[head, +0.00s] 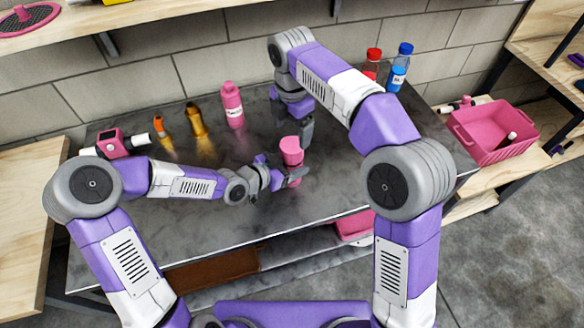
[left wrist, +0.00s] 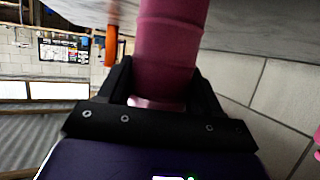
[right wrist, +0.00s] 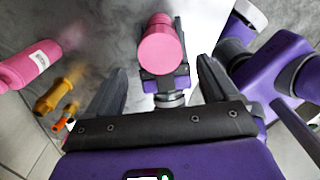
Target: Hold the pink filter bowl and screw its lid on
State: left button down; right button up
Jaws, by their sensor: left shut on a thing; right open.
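The pink filter bowl (head: 292,158) stands upright over the bench, with a round pink top (head: 290,143) that looks like its lid. My left gripper (head: 294,173) is shut around the bowl. In the left wrist view the pink body (left wrist: 172,45) sits between its black fingers. In the right wrist view the flat round pink top (right wrist: 160,52) faces the camera. I cannot tell whether the lid's thread is engaged. My right gripper (right wrist: 162,72) is open and empty just above and beside the top, with its fingers on either side of it in that view.
A labelled pink bottle (head: 232,105), a gold fitting (head: 195,121) and an orange-topped piece (head: 159,127) stand at the back left. A pink boxed device (head: 112,144) lies farther left. Red-capped (head: 372,64) and blue-capped (head: 399,68) bottles stand behind. A pink crate (head: 467,142) is at right.

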aim_at(292, 145)
jog(key=shift+f, duration=0.1)
jog(key=shift+f, duration=3.95)
jog(key=shift+c, duration=0.3)
jog(key=c, duration=1)
jog(key=m, duration=0.6)
jog(key=shift+m, duration=0.3)
jog(key=shift+c, duration=0.2)
jog(key=o, duration=1.2)
